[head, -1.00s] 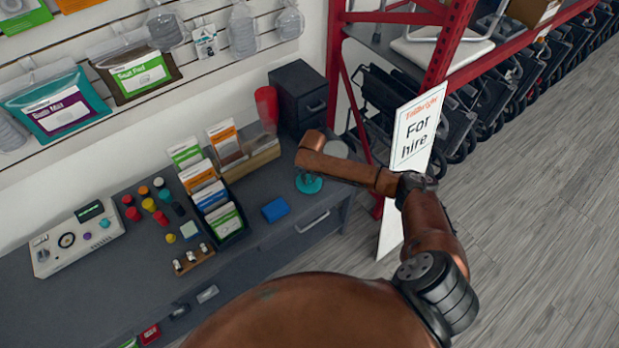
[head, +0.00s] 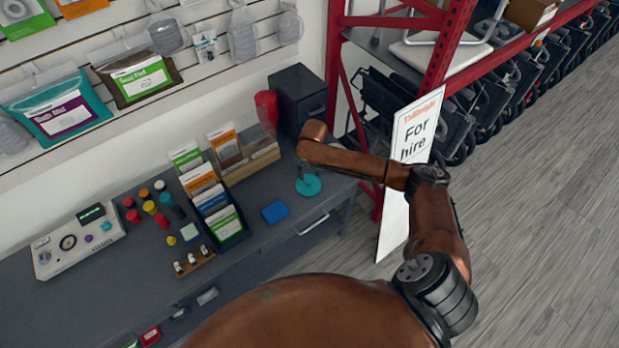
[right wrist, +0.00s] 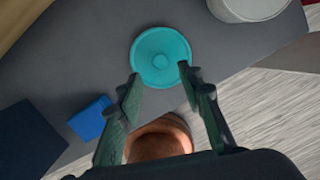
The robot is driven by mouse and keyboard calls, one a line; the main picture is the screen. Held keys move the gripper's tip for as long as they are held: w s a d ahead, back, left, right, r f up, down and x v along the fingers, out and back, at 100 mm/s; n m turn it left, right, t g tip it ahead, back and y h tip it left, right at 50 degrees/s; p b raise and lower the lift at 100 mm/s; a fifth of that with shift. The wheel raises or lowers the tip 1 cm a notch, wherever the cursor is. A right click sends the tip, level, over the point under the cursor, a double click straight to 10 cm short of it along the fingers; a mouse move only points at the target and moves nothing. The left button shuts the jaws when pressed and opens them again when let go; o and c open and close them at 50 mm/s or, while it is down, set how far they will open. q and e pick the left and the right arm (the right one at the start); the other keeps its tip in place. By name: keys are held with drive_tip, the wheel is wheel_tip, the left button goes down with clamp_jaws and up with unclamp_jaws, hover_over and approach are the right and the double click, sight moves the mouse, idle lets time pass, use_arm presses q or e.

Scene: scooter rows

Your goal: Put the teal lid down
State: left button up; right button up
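The teal lid (head: 309,185) lies flat on the dark grey counter (head: 265,239), near its right end. In the right wrist view the round teal lid (right wrist: 161,50) shows whole, with its small knob in the middle. My right gripper (head: 307,169) is above the lid, pointing down. In the right wrist view its two fingers (right wrist: 160,76) are spread, with nothing between them, and the lid lies beyond the fingertips. My left gripper is not in view.
A blue block (head: 275,212) lies left of the lid. A pale round container (right wrist: 246,6) stands near the lid, mostly hidden by my arm in the head view. Card racks (head: 222,215), a black drawer box (head: 298,97) and a "For hire" sign (head: 414,135) are nearby.

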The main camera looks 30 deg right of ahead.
drive_tip(key=r, duration=0.5)
drive_tip(key=shift+s+a, duration=0.1)
drive_tip(key=shift+s, duration=0.25)
drive_tip(key=shift+f, duration=0.1)
